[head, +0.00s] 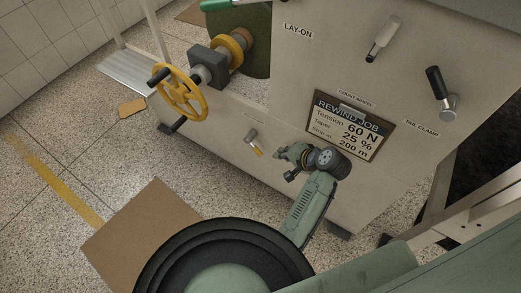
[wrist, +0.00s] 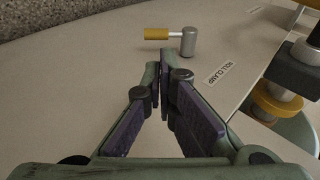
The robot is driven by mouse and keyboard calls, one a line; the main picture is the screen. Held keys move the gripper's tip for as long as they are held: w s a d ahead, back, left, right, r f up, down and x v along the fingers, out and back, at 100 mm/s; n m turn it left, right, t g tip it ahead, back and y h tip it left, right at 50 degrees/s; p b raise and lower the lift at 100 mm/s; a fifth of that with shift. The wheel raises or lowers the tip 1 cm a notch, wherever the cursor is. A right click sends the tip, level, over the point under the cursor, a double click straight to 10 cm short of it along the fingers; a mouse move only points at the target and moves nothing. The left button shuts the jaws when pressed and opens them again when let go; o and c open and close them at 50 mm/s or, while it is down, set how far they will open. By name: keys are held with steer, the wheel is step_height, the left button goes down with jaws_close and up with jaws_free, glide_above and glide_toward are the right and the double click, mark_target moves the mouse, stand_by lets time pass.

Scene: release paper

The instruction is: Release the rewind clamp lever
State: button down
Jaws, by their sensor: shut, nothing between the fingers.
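A small lever with a yellow handle and a grey metal hub (wrist: 188,42) sits on the pale machine panel (wrist: 80,75), beside a label reading ROLL CLAMP (wrist: 220,75). In the wrist view its handle points left from the hub. The same lever (head: 252,138) shows in the head view, its yellow end pointing down and to the right. My gripper (head: 283,154) is right of and slightly below it. In the wrist view my gripper's fingers (wrist: 164,72) are shut and empty, with the tips just below the lever in the picture. I cannot tell the exact gap.
A yellow handwheel (head: 180,92) and a roll shaft stand at upper left. A black-handled lever (head: 436,85) labelled TAIL CLAMP and a LAY-ON lever (head: 383,40) are on the panel. A REWIND JOB sign (head: 345,128) is close behind my arm. Cardboard (head: 140,230) lies on the floor.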

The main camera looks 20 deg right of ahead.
mark_target(258, 150)
steer(key=p+x, duration=0.1)
steer(key=x, duration=1.3)
